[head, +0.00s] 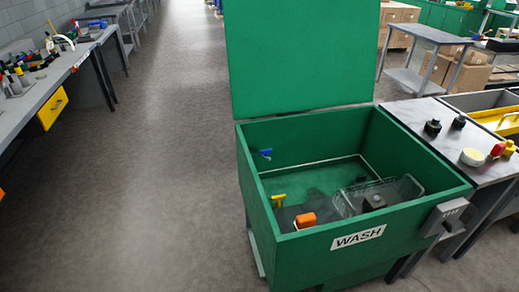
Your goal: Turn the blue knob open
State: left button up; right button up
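A small blue knob (265,153) sits at the inner left wall of the green wash tub (400,236), towards the back. It is small in the picture, and I cannot tell how far it is turned. The tub bears a "WASH" label (358,237) on its front, and its green lid (300,50) stands raised. Neither of my grippers is in view.
In the tub are a yellow handle-like part (278,198), an orange block (305,219), a wire basket (405,188) and a dark block (374,202). A side table (467,177) with small items adjoins at right. A workbench (40,92) stands at left. The floor (160,160) between is clear.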

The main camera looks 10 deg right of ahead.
aim_at(266, 151)
jog(key=i+j+z, duration=0.1)
jog(key=j, duration=0.35)
jog(key=i+j+z, duration=0.1)
jog(key=j, duration=0.35)
jog(key=i+j, duration=0.2)
jog(key=i+j+z, duration=0.15)
jog(key=j, duration=0.2)
jog(key=i+j, duration=0.15)
jog(key=j, duration=0.15)
jog(key=z, duration=0.05)
